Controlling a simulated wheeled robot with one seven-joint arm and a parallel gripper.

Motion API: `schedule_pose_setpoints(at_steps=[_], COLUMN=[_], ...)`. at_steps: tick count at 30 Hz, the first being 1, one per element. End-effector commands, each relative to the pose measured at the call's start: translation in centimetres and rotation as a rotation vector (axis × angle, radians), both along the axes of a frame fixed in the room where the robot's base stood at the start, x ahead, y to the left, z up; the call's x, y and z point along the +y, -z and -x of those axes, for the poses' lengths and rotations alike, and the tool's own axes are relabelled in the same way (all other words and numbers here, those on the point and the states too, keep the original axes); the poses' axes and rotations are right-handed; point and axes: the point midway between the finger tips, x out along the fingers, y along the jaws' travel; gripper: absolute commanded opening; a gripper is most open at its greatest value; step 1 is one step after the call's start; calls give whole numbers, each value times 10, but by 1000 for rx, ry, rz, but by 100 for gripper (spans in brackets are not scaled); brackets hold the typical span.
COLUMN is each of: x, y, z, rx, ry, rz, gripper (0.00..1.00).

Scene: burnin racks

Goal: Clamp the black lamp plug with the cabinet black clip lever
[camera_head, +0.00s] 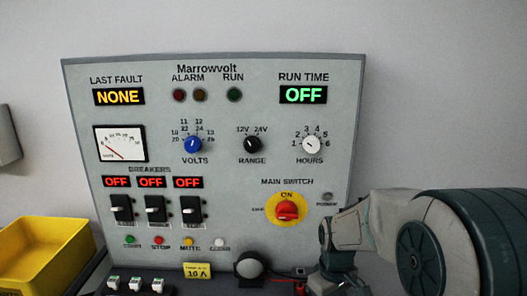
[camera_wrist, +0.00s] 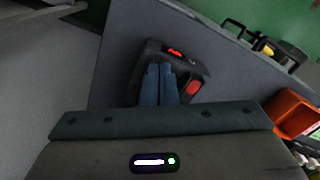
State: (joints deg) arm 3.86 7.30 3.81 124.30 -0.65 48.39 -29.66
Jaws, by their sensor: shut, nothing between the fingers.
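My gripper (camera_wrist: 159,70) shows in the wrist view as two blue fingers, side by side and shut with nothing between them. Their tips are over or in front of a dark device with a red display and a red button (camera_wrist: 194,88); I cannot tell whether they touch it. In the head view my arm comes in from the right, and the fingertips are not visible. The grey Marrowvolt cabinet (camera_head: 225,120) stands against the wall. I cannot make out the black lamp plug or the black clip lever for certain in either view.
A round black object (camera_head: 249,266) sits at the cabinet's foot beside a yellow 10 A tag (camera_head: 197,270). A yellow bin (camera_head: 45,245) stands at the left. In the wrist view an orange bin (camera_wrist: 291,114) is at the right. The grey surface (camera_wrist: 122,45) left of the fingers is clear.

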Motion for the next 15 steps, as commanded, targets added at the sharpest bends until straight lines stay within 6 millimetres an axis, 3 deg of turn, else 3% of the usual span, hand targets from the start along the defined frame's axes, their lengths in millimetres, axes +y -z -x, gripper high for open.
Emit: schedule_pose_setpoints(at_steps=[15], x=[0], y=[1], z=[0], rx=[1], ry=[0], rz=[0], gripper=[0])
